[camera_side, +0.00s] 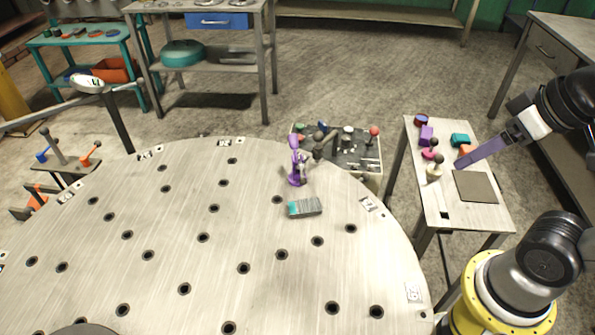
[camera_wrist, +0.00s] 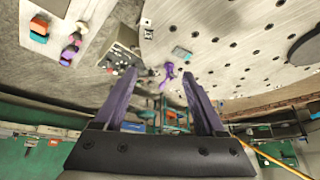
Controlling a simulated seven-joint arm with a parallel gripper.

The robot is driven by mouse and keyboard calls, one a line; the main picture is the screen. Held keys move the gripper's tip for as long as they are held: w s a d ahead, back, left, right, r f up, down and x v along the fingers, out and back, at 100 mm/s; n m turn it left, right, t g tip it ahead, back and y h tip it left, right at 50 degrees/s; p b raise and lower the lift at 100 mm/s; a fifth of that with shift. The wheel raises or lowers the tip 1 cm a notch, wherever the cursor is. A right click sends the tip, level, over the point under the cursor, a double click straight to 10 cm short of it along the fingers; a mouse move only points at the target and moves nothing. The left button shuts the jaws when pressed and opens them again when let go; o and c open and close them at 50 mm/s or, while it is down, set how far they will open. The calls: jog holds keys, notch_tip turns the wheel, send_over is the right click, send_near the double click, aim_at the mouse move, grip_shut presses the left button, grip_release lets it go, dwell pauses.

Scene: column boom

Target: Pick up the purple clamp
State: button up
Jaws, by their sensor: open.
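The purple clamp (camera_side: 297,168) stands near the far right edge of the round metal table (camera_side: 200,236) in the side view. In the wrist view the purple clamp (camera_wrist: 168,71) shows small and distant, between the two fingers in the picture. My gripper (camera_side: 464,163) has purple fingers and is over the small side table, well to the right of the clamp. In the wrist view my gripper (camera_wrist: 158,79) has its fingers apart with nothing between them.
A grey block with a teal end (camera_side: 305,208) lies close to the clamp. A low cart with levers and knobs (camera_side: 368,165) stands behind the clamp. The side table (camera_side: 480,217) holds several small coloured items. The round table's middle is clear apart from its holes.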

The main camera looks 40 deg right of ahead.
jog(key=w+r+m, duration=0.3)
jog(key=w+r, duration=0.6)
jog(key=w, duration=0.3)
jog(key=m+g, duration=0.2)
jog(key=g, duration=0.2)
send_over(299, 156)
notch_tip(299, 156, down, 18)
jog(key=shift+g, duration=0.9)
notch_tip(299, 156, down, 16)
jog(key=shift+f, duration=0.2)
jog(key=shift+a+f, duration=0.15)
jog(key=shift+f, duration=1.35)
jog(key=shift+a+f, duration=0.15)
jog(key=shift+f, duration=1.3)
grip_shut()
jog(key=shift+r, duration=0.15)
